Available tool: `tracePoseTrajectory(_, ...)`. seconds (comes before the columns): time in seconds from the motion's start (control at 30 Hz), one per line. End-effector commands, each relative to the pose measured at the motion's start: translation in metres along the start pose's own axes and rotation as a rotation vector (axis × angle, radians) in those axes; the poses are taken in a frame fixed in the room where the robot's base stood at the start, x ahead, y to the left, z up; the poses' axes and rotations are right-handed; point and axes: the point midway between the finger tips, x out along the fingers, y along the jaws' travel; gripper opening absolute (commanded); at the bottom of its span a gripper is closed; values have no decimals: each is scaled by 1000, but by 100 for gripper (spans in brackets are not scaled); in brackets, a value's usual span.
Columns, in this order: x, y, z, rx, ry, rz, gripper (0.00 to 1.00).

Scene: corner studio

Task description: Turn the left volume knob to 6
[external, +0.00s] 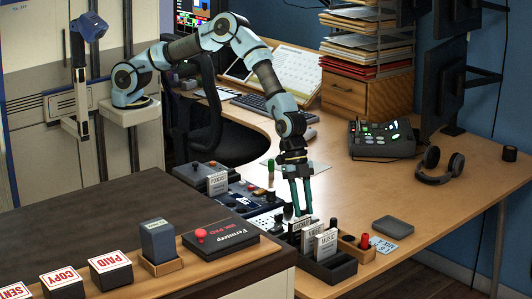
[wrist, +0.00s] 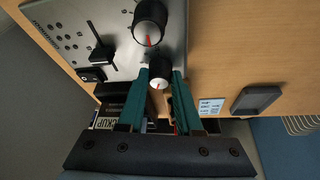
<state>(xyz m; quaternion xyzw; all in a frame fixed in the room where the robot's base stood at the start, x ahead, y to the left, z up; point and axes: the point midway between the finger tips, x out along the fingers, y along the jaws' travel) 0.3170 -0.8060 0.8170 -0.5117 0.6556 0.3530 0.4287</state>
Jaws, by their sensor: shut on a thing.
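A silver panel (wrist: 80,35) with knobs and switches fills the upper left of the wrist view. A small black knob (wrist: 159,75) with a pale top and a red pointer line sits near its edge. My gripper (wrist: 160,73) is shut on this knob, one teal finger on each side. A larger black knob (wrist: 149,27) with a red pointer is just above it. Scale numbers are too small to read, and I cannot tell which knob is the left volume knob. In the external view my gripper (external: 300,212) points down at the panel (external: 264,220), largely hiding the knobs.
A black organiser with card boxes (external: 325,243) and a wooden holder (external: 357,248) stand close to my gripper. Headphones (external: 436,168) lie farther right. The desk's middle (external: 350,190) is clear.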

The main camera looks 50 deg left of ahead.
Motion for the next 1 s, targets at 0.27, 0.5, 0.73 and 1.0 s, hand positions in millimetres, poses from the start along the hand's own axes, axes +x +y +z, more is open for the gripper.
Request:
tracePoseTrajectory(0.27,3,-3,1,239,-5,102,0)
tracePoseTrajectory(0.5,4,-4,0,450,-10,188,0)
tracePoseTrajectory(0.73,4,-5,-1,653,-16,272,0)
tracePoseTrajectory(1.0,4,-5,-3,890,-23,369,0)
